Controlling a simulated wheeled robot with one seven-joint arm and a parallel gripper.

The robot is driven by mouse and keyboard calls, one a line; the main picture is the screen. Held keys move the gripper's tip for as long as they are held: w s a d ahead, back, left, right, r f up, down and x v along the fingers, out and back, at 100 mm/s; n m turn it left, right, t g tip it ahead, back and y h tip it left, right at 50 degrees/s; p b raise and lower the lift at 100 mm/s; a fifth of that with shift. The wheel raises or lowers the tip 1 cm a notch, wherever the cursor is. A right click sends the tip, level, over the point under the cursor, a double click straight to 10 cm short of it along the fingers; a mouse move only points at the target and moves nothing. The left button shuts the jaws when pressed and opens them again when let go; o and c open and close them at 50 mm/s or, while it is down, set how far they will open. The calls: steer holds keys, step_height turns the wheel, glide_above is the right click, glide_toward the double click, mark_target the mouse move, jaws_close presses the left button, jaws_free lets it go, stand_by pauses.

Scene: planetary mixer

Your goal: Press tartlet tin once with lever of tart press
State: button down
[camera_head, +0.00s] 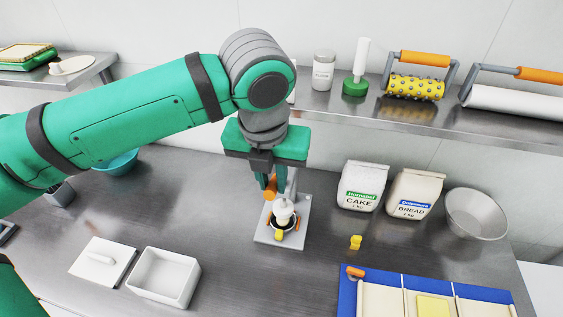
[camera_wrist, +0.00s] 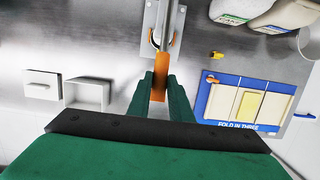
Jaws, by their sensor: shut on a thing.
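The tart press (camera_head: 285,218) stands on a grey base plate in the middle of the steel counter. Its lever has an orange handle (camera_wrist: 159,88). My gripper (camera_head: 269,185) is above the press, shut on the orange handle; in the wrist view the handle lies between the two green fingers (camera_wrist: 160,92). The white press head hangs over a dark round tin (camera_head: 283,222) with something yellow at its front. I cannot tell whether the head touches the tin's contents. The press base also shows in the wrist view (camera_wrist: 172,45), partly hidden behind the lever.
A white open box (camera_head: 164,277) and its lid (camera_head: 102,262) lie at the front left. Flour bags (camera_head: 362,186) and a metal bowl (camera_head: 476,214) stand right. A small yellow piece (camera_head: 356,242) and a blue board (camera_head: 347,298) are front right. A shelf (camera_head: 420,110) runs behind.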

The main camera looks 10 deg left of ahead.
steer(key=shift+s+f, duration=0.4)
steer(key=shift+f, duration=0.2)
steer(key=shift+s+f, duration=0.35)
steer(key=shift+f, duration=0.2)
steer(key=shift+s+f, duration=0.15)
steer(key=shift+f, duration=0.55)
steer(key=shift+s+f, duration=0.15)
steer(key=shift+f, duration=0.5)
steer(key=shift+a, duration=0.1)
